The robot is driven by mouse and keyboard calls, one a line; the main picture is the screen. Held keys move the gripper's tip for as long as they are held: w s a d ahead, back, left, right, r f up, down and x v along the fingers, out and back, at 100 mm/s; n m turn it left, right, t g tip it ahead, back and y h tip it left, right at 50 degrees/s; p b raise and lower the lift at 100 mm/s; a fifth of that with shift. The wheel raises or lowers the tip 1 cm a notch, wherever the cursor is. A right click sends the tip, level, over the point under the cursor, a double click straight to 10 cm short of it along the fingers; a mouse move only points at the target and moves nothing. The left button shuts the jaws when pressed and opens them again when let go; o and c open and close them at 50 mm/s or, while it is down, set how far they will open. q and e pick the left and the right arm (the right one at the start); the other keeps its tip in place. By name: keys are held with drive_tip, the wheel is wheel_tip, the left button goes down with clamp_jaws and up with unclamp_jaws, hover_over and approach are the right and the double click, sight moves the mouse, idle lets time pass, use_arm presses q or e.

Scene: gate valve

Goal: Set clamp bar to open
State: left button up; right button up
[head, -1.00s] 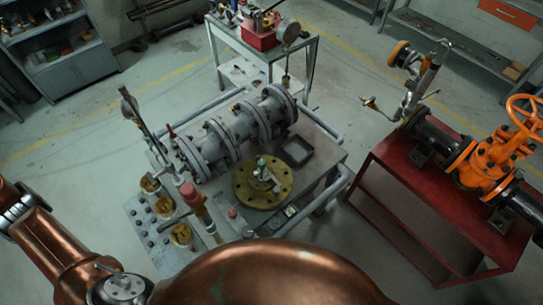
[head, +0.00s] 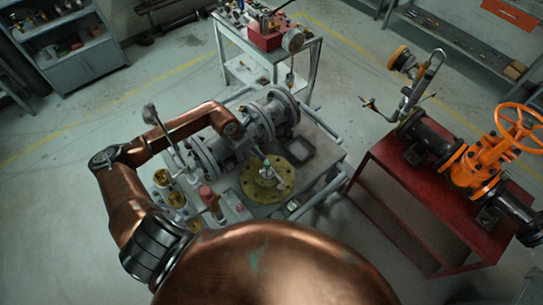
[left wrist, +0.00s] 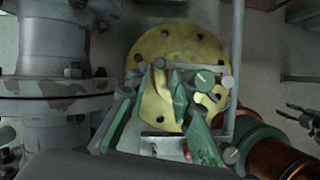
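The clamp bar (left wrist: 193,69) is a thin bar with rounded ends above a round brass flange (left wrist: 160,40) in the left wrist view. A green knob (left wrist: 204,80) sits at it. In the head view the brass flange (head: 285,184) lies on the grey bench, with the small clamp fitting (head: 266,173) on top. My left gripper (left wrist: 160,100) is over the flange, its fingers apart on either side of the fitting's lower part. I see no clear grip on the bar. In the head view my arm largely hides this gripper. A dark claw-like shape (left wrist: 303,115) at the right may be my right gripper.
Grey flanged pipework (head: 262,118) stands close beside the brass flange, and my left arm passes over it. A square dark tray (head: 299,153) lies behind the flange. A red table (head: 390,180) with an orange valve (head: 483,165) stands at the right. Floor separates the tables.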

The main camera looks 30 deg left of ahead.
sight(263, 158)
use_arm(q)
drive_tip(key=p+x, duration=0.1)
drive_tip(key=x, duration=0.6)
drive_tip(key=shift+s, duration=0.2)
drive_tip(key=shift+w+f, duration=0.15)
drive_tip(key=shift+f, duration=0.4)
use_arm(e)
drive_tip(key=shift+s+d+r, duration=0.65)
drive_tip(key=shift+s+r, duration=0.05)
drive_tip(key=shift+r, duration=0.05)
use_arm(q)
drive_tip(key=c, duration=0.5)
drive_tip(key=shift+d, duration=0.1)
clamp_jaws()
use_arm(e)
drive_tip(key=shift+w+a, duration=0.1)
drive_tip(key=shift+a, duration=0.4)
